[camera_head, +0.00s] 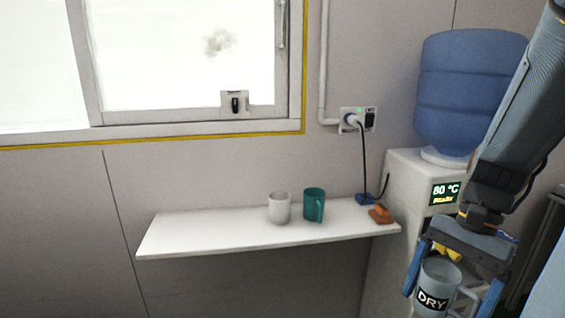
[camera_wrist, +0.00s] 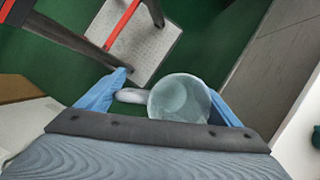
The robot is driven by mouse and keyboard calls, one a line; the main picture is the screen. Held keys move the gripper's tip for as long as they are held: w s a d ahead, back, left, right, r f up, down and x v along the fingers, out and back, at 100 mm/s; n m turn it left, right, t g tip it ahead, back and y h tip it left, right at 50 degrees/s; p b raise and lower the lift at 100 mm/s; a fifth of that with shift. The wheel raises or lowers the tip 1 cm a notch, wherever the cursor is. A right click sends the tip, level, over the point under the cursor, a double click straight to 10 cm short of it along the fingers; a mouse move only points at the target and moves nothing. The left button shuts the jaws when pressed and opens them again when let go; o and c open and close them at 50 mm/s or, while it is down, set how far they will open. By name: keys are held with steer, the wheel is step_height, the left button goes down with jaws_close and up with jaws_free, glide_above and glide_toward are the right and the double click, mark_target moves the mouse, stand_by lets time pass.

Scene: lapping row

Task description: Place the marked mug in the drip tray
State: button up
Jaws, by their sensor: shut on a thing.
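The marked mug (camera_head: 433,279) is grey-blue with a black label reading DRY. It hangs upright between the blue fingers of my gripper (camera_head: 448,295), in front of the white water dispenser (camera_head: 405,180) at the right. In the wrist view the mug (camera_wrist: 180,98) shows its open, empty-looking mouth, with its handle to the left, and my gripper (camera_wrist: 166,88) is shut on it. Yellow taps (camera_head: 447,251) show just behind the gripper. I cannot make out the drip tray; my gripper and mug cover the dispenser's lower front.
A white shelf (camera_head: 190,237) holds a white mug (camera_head: 279,208), a teal mug (camera_head: 313,204) and an orange-brown block (camera_head: 381,214). A blue bottle (camera_head: 465,90) tops the dispenser, whose display reads 80 °C. A black cord (camera_head: 364,160) hangs from the wall socket. A grey plate (camera_wrist: 150,40) lies on green floor.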

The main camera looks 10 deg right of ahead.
steer(key=w+a+f+n+g+h, duration=0.1)
steer(key=w+a+f+n, duration=0.3)
steer(key=w+f, duration=0.6)
steer(key=w+n, duration=0.2)
steer(key=shift+a+n+g+h, duration=0.2)
steer(key=shift+n+g+h, duration=0.1)
steer(key=shift+g+h, duration=0.1)
steer(key=w+a+f+n, duration=0.2)
steer(key=a+f, duration=0.1)
steer(key=f, duration=0.1)
steer(key=w+a+f+n+h, duration=0.1)
steer(key=w+a+f+n, duration=0.1)
steer(key=a+f, duration=0.1)
steer(key=w+a+f+n+h, duration=0.1)
steer(key=w+a+f+n, duration=0.1)
steer(key=f, duration=0.3)
steer(key=shift+w+a+f+g+p, duration=0.15)
steer(key=shift+a+g+p, duration=0.05)
steer(key=shift+a, duration=0.2)
steer(key=shift+w+a+f+g+p, duration=0.15)
steer(key=shift+a+g, duration=0.05)
steer(key=shift+a, duration=0.15)
steer(key=shift+w+a+f, duration=0.1)
steer(key=shift+a+f, duration=0.2)
steer(key=shift+f, duration=0.05)
steer(key=shift+a, duration=0.1)
